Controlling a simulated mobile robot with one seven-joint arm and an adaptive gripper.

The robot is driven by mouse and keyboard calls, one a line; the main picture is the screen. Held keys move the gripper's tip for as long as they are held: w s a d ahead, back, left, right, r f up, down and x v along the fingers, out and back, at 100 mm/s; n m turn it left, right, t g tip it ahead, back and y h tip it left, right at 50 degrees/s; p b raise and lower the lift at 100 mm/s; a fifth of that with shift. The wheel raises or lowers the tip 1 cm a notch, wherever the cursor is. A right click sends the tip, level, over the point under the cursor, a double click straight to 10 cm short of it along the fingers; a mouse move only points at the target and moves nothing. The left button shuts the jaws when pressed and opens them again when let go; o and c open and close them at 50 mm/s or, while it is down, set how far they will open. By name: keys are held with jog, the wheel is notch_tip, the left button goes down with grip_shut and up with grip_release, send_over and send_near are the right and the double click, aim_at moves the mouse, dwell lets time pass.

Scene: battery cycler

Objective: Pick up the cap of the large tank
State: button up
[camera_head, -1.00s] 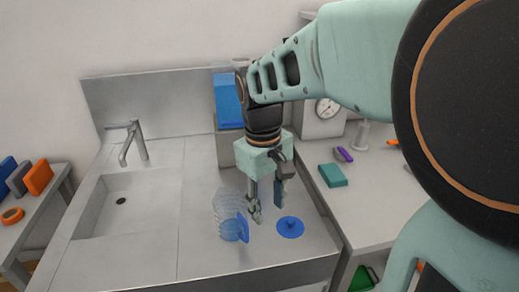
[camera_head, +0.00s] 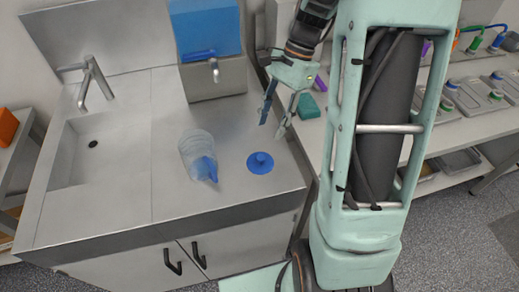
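The blue round cap (camera_head: 260,162), with a small knob on top, lies flat on the steel counter near its right front. My gripper (camera_head: 272,129) is open and empty, with its fingers pointing down. It appears above and slightly beyond the cap in the picture, apart from it; the exact height is hard to tell. A blue tank (camera_head: 206,32) stands on a steel box with a tap (camera_head: 214,70) at the back of the counter.
The sink (camera_head: 100,150) and its faucet (camera_head: 92,82) are at the left of the counter. A teal block (camera_head: 308,106) lies on the bench to the right, near my gripper. Counter space around the cap is clear.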

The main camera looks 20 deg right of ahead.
send_over(260, 157)
jog(key=d, duration=0.2)
jog(key=f, duration=0.4)
jog(key=shift+w+f, duration=0.3)
jog(key=shift+w, duration=0.1)
jog(key=shift+w+d+x, duration=0.1)
jog(key=shift+d+x, duration=0.05)
jog(key=shift+x, duration=1.3)
jog(key=shift+w+d+x, duration=0.1)
jog(key=shift+x, duration=1.4)
jog(key=c, duration=0.9)
